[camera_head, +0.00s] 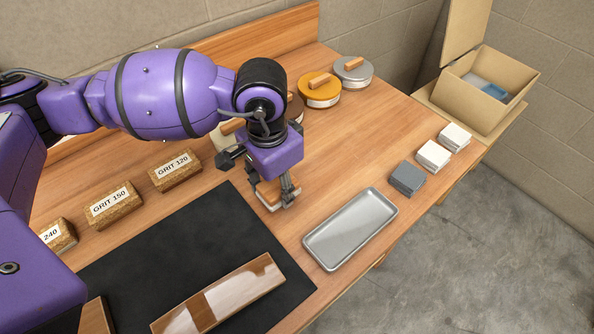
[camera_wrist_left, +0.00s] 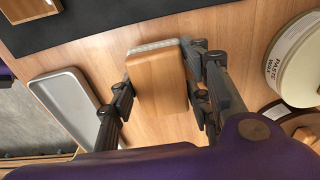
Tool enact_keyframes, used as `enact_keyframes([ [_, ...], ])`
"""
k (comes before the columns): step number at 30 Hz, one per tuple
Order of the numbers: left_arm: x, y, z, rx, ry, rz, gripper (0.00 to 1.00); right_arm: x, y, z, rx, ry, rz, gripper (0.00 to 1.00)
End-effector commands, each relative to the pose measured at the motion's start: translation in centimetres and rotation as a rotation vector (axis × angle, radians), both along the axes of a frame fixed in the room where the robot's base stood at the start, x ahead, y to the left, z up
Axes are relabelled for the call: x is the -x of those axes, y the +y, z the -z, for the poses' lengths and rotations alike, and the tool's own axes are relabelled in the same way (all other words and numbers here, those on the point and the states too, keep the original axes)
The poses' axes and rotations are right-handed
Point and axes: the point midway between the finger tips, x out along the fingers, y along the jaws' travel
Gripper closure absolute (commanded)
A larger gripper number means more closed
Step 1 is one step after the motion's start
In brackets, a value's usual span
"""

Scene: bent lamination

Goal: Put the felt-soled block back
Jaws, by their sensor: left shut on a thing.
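The felt-soled block (camera_wrist_left: 157,82) is a wooden block with a pale grey sole along one edge. In the head view the block (camera_head: 268,194) shows just below my left gripper, at or close above the wooden bench beside the black mat's corner. My left gripper (camera_head: 285,199) is shut on the block; in the left wrist view the two fingers (camera_wrist_left: 160,95) close on its sides. I cannot tell whether the sole touches the bench. My right gripper is not in either view.
A grey tray (camera_head: 350,229) lies to the right. Cork blocks marked with grits (camera_head: 113,205) stand left, round tins (camera_head: 319,91) behind. Folded cloths (camera_head: 407,177) and an open box (camera_head: 485,90) are at the right.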

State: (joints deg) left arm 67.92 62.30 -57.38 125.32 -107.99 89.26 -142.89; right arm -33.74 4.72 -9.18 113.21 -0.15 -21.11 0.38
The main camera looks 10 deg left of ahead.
Motion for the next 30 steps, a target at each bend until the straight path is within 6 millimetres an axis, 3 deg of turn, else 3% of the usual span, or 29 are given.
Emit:
enact_keyframes([
  [3, 0.1, 0.1, 1.5, 0.0, 0.001, -0.002, 0.8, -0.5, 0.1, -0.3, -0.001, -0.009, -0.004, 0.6],
  [15, 0.1, 0.0, 2.2, 0.0, 0.004, -0.001, 0.8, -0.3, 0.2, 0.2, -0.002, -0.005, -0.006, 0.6],
  [16, 0.1, 0.0, 2.0, 0.0, 0.002, -0.002, 0.51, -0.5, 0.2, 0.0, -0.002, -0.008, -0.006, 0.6],
  [19, 0.1, 0.1, 1.9, 0.0, 0.002, -0.002, 0.38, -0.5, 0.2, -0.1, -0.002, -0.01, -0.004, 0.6],
  [30, 0.1, 0.0, 1.6, -0.001, -0.001, -0.002, 0.36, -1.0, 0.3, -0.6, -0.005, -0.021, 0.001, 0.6],
])
